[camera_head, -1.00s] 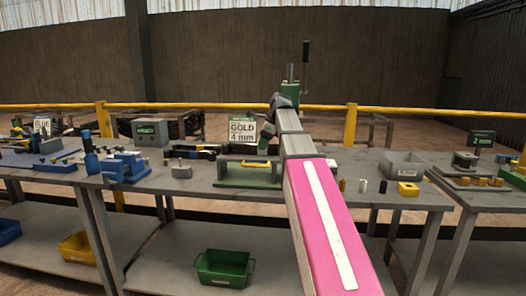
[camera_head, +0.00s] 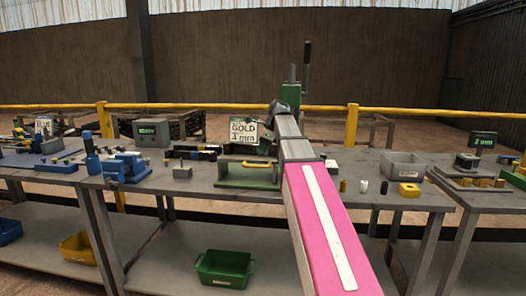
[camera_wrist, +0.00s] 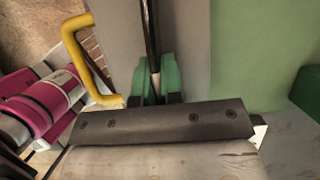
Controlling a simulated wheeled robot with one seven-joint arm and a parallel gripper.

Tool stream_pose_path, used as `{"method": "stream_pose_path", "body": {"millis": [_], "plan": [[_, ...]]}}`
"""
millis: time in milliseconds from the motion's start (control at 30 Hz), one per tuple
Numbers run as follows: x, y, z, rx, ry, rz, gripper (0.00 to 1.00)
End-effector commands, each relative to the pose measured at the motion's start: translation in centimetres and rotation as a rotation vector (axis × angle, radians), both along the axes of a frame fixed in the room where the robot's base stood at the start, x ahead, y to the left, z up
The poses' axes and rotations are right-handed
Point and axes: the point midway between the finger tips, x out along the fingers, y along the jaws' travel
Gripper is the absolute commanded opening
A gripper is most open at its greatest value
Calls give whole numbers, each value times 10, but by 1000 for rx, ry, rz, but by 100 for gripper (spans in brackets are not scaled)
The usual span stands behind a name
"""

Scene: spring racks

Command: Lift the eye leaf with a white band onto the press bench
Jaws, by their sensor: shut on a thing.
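Dark strips (camera_head: 195,153) lie on the bench left of the green block (camera_head: 235,178). A green press with a lever (camera_head: 291,92) stands behind my arm.
Blue fixtures (camera_head: 127,168) are on the left. A green crate (camera_head: 224,268) is on the lower shelf.

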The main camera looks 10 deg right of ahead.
Motion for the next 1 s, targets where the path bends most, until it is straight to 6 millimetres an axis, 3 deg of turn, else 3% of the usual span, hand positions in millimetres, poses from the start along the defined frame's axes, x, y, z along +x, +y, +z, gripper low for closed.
{"method": "stream_pose_path", "body": {"millis": [167, 633, 1000], "plan": [[1, 0, 14, 1, -2, -1, 0], [2, 0, 84, 1, -2, 1, 0], [0, 0, 100, 1, 0, 0, 0]]}}
